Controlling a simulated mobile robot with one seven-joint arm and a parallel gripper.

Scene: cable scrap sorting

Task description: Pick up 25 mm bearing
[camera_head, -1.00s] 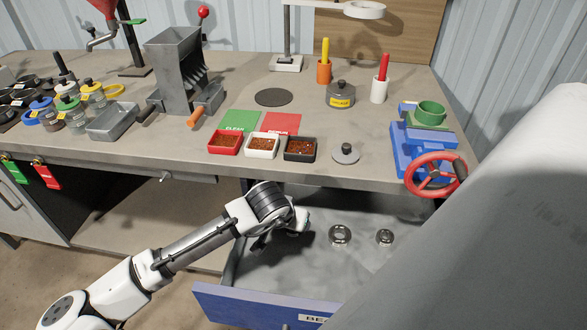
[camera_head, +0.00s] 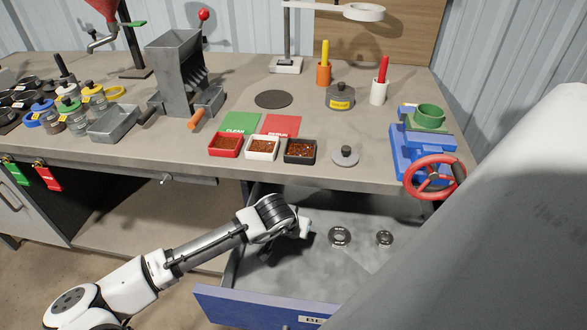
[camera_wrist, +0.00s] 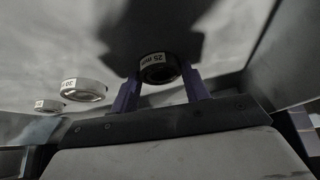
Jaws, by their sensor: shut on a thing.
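The 25 mm bearing (camera_wrist: 158,68) is a small dark ring with a white "25 mm" label. In the wrist view it sits between the two purple fingertips of my gripper (camera_wrist: 160,84), which is shut on it. I cannot tell whether it still touches the drawer floor. In the head view my gripper (camera_head: 278,246) is inside the open drawer (camera_head: 275,280), at its left side, and my own wrist hides the fingertips and the held bearing.
Two other bearings lie in the drawer to the right: a larger one (camera_head: 340,236) and a smaller one (camera_head: 385,238). The drawer's blue front (camera_head: 250,306) stands nearest. Above is the bench edge (camera_head: 330,178) with trays, a lid and a blue vise (camera_head: 422,150).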

